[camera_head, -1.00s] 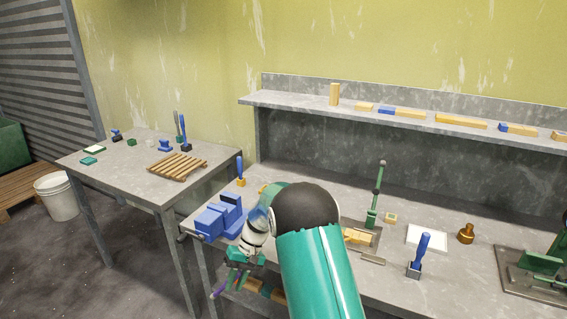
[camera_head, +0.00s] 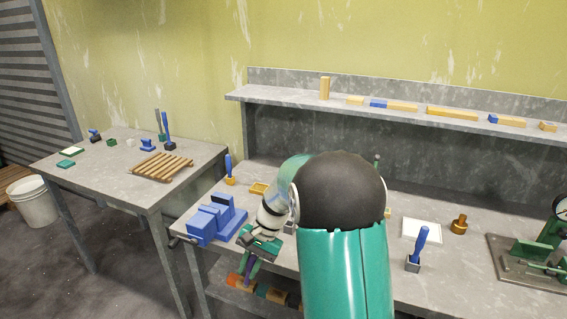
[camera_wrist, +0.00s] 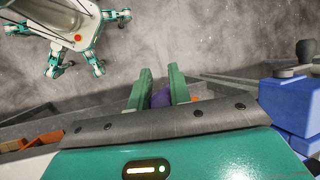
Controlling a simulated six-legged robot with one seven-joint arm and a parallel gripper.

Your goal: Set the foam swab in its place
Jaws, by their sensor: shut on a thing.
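My gripper (camera_head: 251,268) hangs at the front edge of the long bench, just right of the blue vise, with its fingers pointing down. Its green fingers also show in the wrist view (camera_wrist: 160,75), shut on a purple thing (camera_wrist: 159,98), likely the foam swab. The purple thing shows small below the fingers in the head view (camera_head: 247,280). Most of it is hidden by the fingers and the gripper body. I cannot tell which spot is its place.
The blue vise (camera_head: 212,222) stands at the bench's left end. A blue-handled tool in a grey block (camera_head: 416,252), a white tray (camera_head: 422,230) and a brass piece (camera_head: 459,223) stand to the right. A lower shelf holds coloured blocks. My arm hides the bench middle.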

